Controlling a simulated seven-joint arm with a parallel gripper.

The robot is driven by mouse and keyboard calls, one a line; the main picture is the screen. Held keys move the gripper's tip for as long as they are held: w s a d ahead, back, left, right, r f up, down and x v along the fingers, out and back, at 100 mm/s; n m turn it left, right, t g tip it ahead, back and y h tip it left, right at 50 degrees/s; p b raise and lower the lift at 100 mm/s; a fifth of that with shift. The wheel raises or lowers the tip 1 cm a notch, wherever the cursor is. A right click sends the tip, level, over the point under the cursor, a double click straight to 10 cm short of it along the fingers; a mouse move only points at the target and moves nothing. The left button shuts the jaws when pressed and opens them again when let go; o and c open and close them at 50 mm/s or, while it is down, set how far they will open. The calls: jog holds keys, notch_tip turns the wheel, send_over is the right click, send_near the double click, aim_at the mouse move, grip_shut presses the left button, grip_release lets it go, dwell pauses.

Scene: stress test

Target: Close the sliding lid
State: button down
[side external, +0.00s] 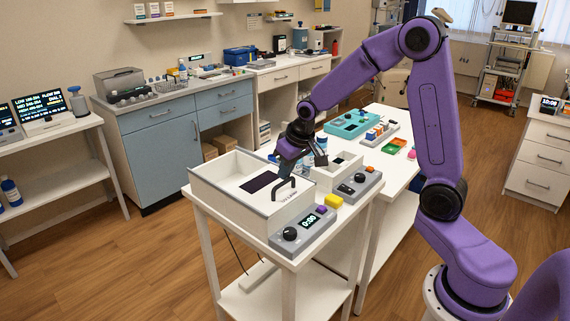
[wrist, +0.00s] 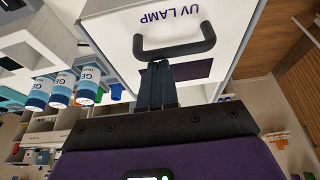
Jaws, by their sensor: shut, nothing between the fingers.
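A white open-topped box (side external: 215,183) stands on the near white table. A dark handle (side external: 285,187) rises at its right part, beside a dark rectangular window (side external: 258,182). In the wrist view the black handle (wrist: 176,50) sits on a white panel marked "UV LAMP" (wrist: 228,40), with the dark window (wrist: 193,70) partly behind my fingers. My gripper (side external: 284,170) points down at the handle. Its fingers (wrist: 157,66) are shut and empty, with tips close to the handle bar; I cannot tell whether they touch it.
A grey control unit with a timer display (side external: 304,226) stands in front of the box. Blue-and-white bottles (wrist: 62,88) stand close by.

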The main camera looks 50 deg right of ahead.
jog(key=w, duration=0.3)
jog(key=shift+w+r, duration=0.25)
jog(key=w+v, duration=0.1)
jog(key=v, duration=0.9)
jog(key=s+a+f+n+g+y, duration=0.1)
jog(key=s+a+f+n+g, duration=0.15)
jog(key=s+a+n, duration=0.7)
jog(key=s+f+n+g, duration=0.1)
jog(key=s+f+n, duration=0.2)
jog(key=s, duration=2.1)
jog(key=shift+f+h, duration=0.3)
jog(key=shift+f, duration=0.35)
jog(key=shift+a+g, duration=0.1)
jog(key=shift+g, duration=0.15)
